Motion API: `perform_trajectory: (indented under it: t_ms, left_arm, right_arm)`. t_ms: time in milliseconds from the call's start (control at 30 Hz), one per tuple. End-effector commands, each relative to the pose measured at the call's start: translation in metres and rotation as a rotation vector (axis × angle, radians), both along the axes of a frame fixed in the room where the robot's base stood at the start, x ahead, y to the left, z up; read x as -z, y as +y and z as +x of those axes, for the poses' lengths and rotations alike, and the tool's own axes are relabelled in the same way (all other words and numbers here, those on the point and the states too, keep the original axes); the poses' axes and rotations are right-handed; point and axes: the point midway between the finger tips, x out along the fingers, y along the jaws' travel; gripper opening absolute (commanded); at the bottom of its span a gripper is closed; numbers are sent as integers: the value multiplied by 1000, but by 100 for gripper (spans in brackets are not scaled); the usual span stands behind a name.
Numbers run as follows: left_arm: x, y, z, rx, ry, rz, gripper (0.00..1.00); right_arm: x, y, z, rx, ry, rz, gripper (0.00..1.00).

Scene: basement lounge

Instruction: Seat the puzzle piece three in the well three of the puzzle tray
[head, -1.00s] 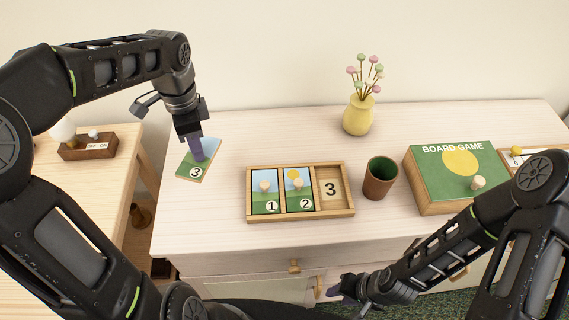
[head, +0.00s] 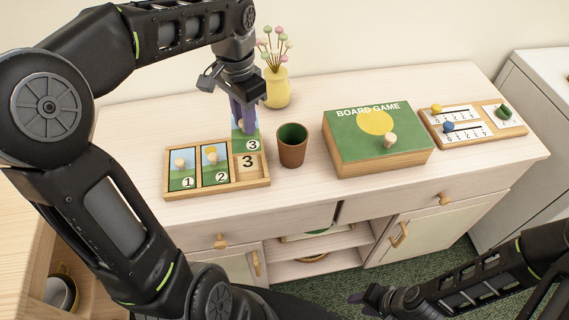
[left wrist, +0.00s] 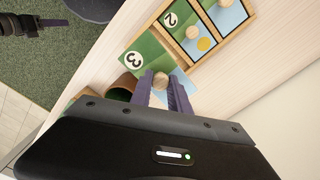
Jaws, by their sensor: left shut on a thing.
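Puzzle piece three (head: 246,145), a green and blue tile marked 3 with a round wooden knob, is held by my left gripper (head: 241,122). The gripper is shut on the knob; the knob shows between its fingers (left wrist: 166,88) in the left wrist view, with the tile (left wrist: 143,60) below. The piece appears just behind the back edge of well three (head: 247,171), overlapping it in view; its height is unclear. The puzzle tray (head: 217,194) holds pieces one (head: 182,174) and two (head: 215,170); well three is empty. My right gripper (head: 372,298) is low at the front, its jaws unclear.
A brown cup (head: 292,150) stands close right of the tray. A yellow vase with flowers (head: 277,88) stands behind. A green board game box (head: 375,160) and a counting board (head: 482,133) are further right. Bare tabletop lies left of the tray.

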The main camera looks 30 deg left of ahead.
Motion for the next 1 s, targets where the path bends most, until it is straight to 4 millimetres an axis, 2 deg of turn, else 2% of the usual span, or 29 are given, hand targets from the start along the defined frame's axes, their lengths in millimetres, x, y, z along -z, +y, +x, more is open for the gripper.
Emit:
perform_trajectory:
  t_ms: [133, 467, 567, 800, 1000]
  left_arm:
    - [0, 0, -1, -55, 5, 0, 0]
    - [2, 0, -1, -58, 5, 0, 0]
    - [11, 0, -2, -57, 8, 0, 0]
    - [53, 0, -3, -56, 10, -1, 0]
    - [63, 0, -1, -57, 5, 0, 0]
  right_arm:
    - [0, 1, 0, -2, -1, 1, 36]
    - [0, 1, 0, -1, -1, 1, 36]
    - [-1, 1, 0, -1, -1, 1, 36]
    - [-2, 0, 0, -1, -1, 1, 36]
    - [-3, 1, 0, -1, -1, 1, 36]
